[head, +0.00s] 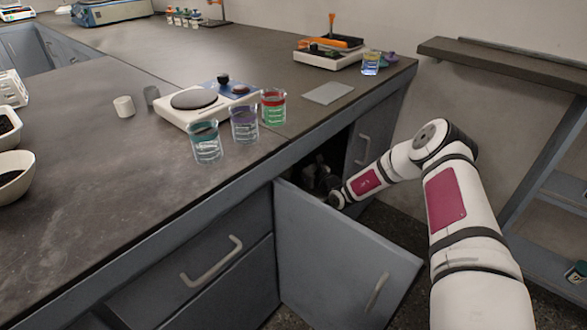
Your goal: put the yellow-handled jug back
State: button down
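I cannot make out a yellow-handled jug in the head view. My gripper (318,178) is at the dark opening of the cabinet under the bench, behind the top edge of its open door (345,258). The gripper's fingers are small and in shadow, so I cannot tell whether they are open or shut, or whether they hold anything. The inside of the cabinet is mostly hidden by the door, the bench edge and my arm.
On the bench (95,185) above are beakers with teal (206,146), purple (244,128) and red-green (273,108) contents, beside a hotplate (190,102). A grey pad (328,93) lies near the front edge. A wall shelf (510,65) is at right.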

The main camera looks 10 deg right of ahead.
aim_at(294, 169)
jog(key=shift+w+a+f, duration=0.15)
jog(key=shift+w+a, duration=0.05)
jog(key=shift+w, duration=0.15)
jog(key=shift+f+b, duration=1)
jog(key=shift+f, duration=0.55)
jog(key=shift+f, duration=0.2)
jog(key=c, duration=1.7)
grip_release()
jog(key=shift+s, duration=0.1)
jog(key=shift+d+r, duration=0.1)
jog(key=shift+r, duration=0.15)
jog(key=p+v, duration=0.4)
jog(key=v, duration=0.8)
